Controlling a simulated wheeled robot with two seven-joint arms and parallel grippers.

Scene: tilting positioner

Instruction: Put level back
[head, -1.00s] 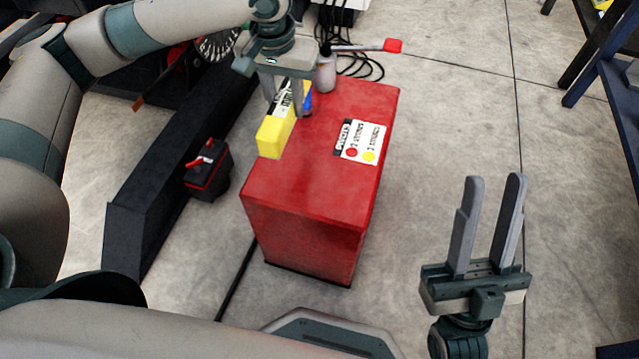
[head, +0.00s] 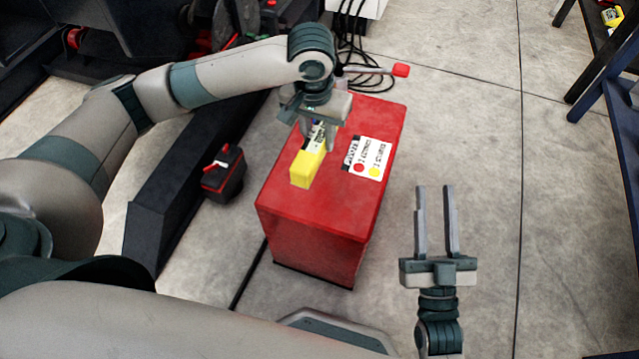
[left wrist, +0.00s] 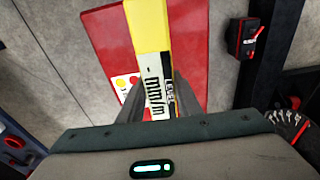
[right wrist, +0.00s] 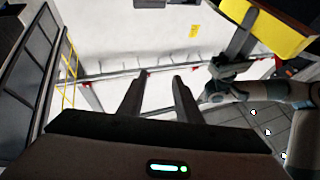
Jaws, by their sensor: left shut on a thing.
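The level is a yellow bar (head: 308,165) with a white and black label, and it also shows in the left wrist view (left wrist: 148,28). My left gripper (head: 318,143) is shut on it at the labelled part, with a finger on each side. The yellow end sticks out toward the near side. The level is over the top of the red cabinet (head: 310,212); whether it touches the top is unclear. My right gripper (head: 435,190) is open and empty, over the floor to the right of the cabinet.
A white label card (head: 369,157) with red and yellow dots lies on the cabinet top. A red-tipped handle (head: 400,70) sticks out behind. A black-and-red box (head: 223,175) is left of the cabinet, by a dark beam (head: 165,205). A blue rack (head: 612,90) stands right.

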